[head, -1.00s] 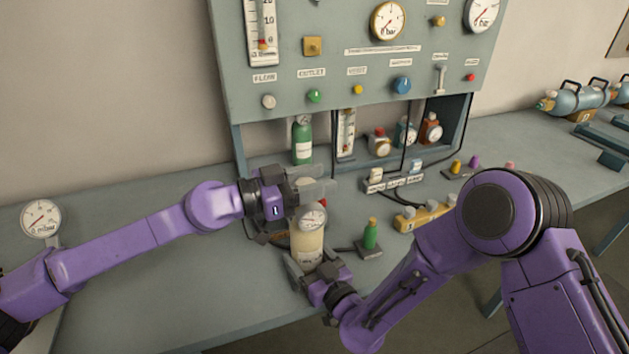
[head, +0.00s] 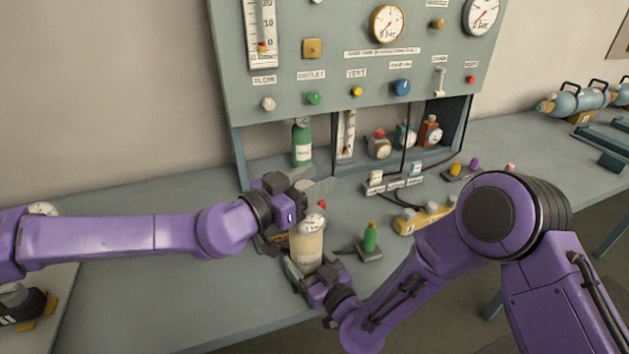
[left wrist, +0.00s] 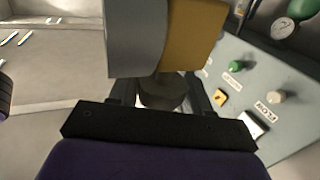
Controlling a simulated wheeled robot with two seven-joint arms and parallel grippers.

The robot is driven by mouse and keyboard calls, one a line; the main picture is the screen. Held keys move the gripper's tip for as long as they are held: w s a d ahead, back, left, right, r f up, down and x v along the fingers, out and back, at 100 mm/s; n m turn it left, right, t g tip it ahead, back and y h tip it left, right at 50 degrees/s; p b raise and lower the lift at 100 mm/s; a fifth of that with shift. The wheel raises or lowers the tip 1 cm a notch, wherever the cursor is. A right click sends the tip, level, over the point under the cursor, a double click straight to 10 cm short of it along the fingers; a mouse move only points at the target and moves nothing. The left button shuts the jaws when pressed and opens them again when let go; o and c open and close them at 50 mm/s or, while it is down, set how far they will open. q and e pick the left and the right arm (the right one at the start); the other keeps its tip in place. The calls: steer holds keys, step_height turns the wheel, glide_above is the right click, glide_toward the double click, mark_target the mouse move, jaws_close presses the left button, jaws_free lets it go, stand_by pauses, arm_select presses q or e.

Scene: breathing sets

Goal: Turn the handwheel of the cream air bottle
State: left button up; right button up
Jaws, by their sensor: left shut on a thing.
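The cream air bottle (head: 306,254) stands upright near the bench's front edge, with a round white gauge (head: 312,222) on its upper front. My left gripper (head: 312,188) is at the bottle's top, shut on the handwheel, which its jaws hide in the head view. A small red part (head: 322,204) shows beside the jaws. In the left wrist view, a grey and ochre block fills the top centre and I cannot make out the handwheel. My right gripper (head: 315,275) has its fingers on both sides of the bottle's lower body, shut on it.
A small green bottle (head: 370,238) stands on a dark base just right of the cream bottle. A yellow block with knobs (head: 424,216) lies farther right. The grey panel (head: 350,75) rises behind, with a green bottle (head: 302,143) under it.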

arm_select(q)
steer(key=shift+w+a+f, duration=0.1)
steer(key=o, duration=1)
steer(key=v, duration=1.2)
